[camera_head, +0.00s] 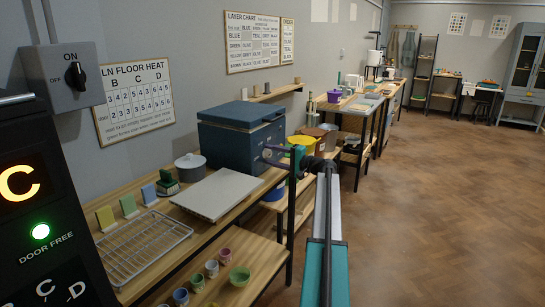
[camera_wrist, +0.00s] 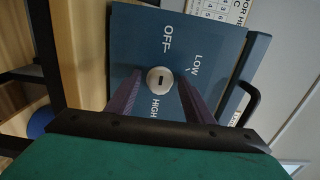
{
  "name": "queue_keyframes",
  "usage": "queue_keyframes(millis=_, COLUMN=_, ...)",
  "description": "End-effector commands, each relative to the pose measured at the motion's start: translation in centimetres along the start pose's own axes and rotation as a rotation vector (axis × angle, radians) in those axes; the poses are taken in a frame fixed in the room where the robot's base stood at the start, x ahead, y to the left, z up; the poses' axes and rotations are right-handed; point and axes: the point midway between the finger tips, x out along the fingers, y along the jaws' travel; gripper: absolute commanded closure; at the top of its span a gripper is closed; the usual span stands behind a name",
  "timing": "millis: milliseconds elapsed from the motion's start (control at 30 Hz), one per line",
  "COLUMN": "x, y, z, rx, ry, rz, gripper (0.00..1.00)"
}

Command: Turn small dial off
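The small dial (camera_wrist: 160,80) is a pale round knob with a short dark mark, on the front of a blue box. The words OFF, LOW and HIGH stand around it; I cannot tell surely which word the mark points at. My gripper (camera_head: 268,154) is in front of that face. In the wrist view its two purple fingers (camera_wrist: 161,82) are open, one on each side of the dial. I cannot tell whether they touch it.
A grey board (camera_head: 217,193), a lidded grey pot (camera_head: 190,166) and a wire rack (camera_head: 143,246) share the bench. A grey wall switch (camera_head: 75,75) marked ON and OFF is at upper left. Yellow and brown buckets stand beyond my gripper. The wooden floor (camera_head: 440,190) at right is clear.

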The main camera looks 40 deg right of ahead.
Motion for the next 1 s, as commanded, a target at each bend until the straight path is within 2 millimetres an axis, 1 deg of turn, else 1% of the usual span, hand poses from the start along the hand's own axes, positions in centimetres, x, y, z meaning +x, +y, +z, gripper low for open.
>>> queue_keyframes(millis=267, x=-0.3, y=0.0, z=0.0, rx=0.001, ry=0.001, rz=-0.001, gripper=0.53)
queue_keyframes(millis=467, x=-1.8, y=0.0, z=0.0, rx=0.001, ry=0.002, rz=-0.001, gripper=0.53)
queue_keyframes(millis=667, x=-4.7, y=0.0, z=0.0, rx=0.001, ry=0.002, rz=-0.001, gripper=0.53)
queue_keyframes(millis=1000, x=-10.2, y=0.1, z=0.0, rx=0.001, ry=0.002, rz=0.000, gripper=0.53)
